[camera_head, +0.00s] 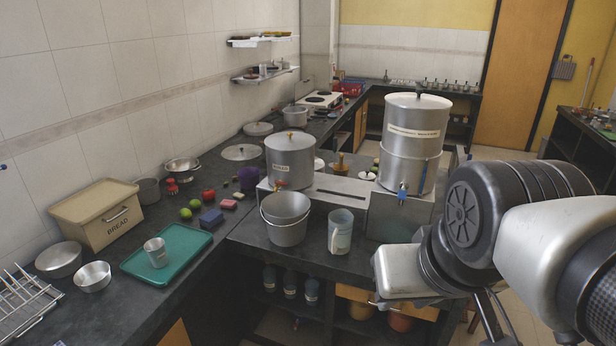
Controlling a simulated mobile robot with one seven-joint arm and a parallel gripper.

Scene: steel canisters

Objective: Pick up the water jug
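A large steel canister (413,130) with a tap and a smaller lidded one (290,163) stand on the metal stand (345,191) behind the jug. A teal tray (190,262) with a metal cup (157,252) and a bread box (95,215) are on the left counter.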

